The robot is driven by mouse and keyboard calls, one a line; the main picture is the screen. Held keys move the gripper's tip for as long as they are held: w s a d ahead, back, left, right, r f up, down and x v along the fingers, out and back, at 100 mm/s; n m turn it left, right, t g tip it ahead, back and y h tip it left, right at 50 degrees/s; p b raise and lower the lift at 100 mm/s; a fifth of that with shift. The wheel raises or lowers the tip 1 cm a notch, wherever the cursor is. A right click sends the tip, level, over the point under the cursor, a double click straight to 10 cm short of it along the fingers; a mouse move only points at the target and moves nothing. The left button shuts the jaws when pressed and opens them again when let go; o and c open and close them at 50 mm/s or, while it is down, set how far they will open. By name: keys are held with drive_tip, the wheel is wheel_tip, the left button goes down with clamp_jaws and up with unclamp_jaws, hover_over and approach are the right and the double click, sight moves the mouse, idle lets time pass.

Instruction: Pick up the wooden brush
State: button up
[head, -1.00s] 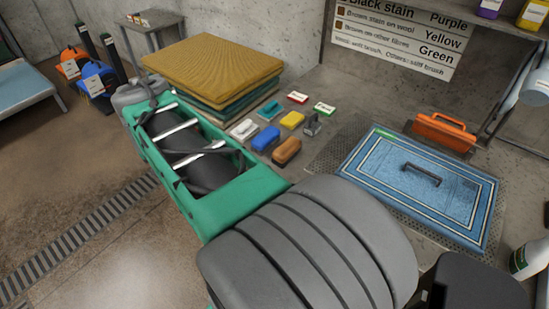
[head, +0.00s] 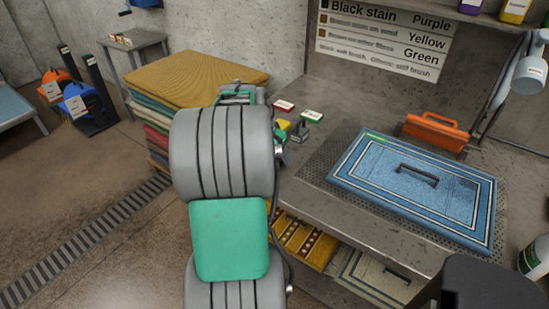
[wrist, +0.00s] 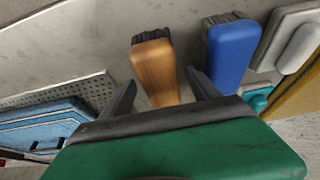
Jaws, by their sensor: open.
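The wooden brush (wrist: 154,70) shows in the wrist view, with an orange-brown wooden body and dark bristles at its top end. It lies on the grey table top. My gripper (wrist: 160,80) is open, and its two dark fingers appear on either side of the brush's near end. I see no finger touching the brush, and I cannot tell how far above it they are. A blue brush (wrist: 232,52) lies just right of the right finger. In the head view my arm hides the wooden brush and the gripper's fingers.
A yellow block (head: 283,125), a red-and-white block (head: 284,105) and a green-and-white block (head: 312,116) lie on the table. Stacked rugs (head: 195,78) stand at left.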

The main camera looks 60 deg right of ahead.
drive_tip(key=shift+f, duration=0.2)
idle(0.4)
clamp_jaws()
idle(0.8)
drive_tip(key=shift+w+r, duration=0.1)
drive_tip(key=shift+r, duration=0.4)
wheel_tip(320, 180, up, 3)
drive_tip(key=shift+a+r, duration=0.15)
drive_tip(key=s+a+r+b, duration=0.1)
drive_tip(key=s+a+r, duration=0.7)
drive_tip(key=a, duration=0.3)
drive_tip(key=shift+s+r, duration=0.2)
drive_tip(key=shift+r, duration=0.4)
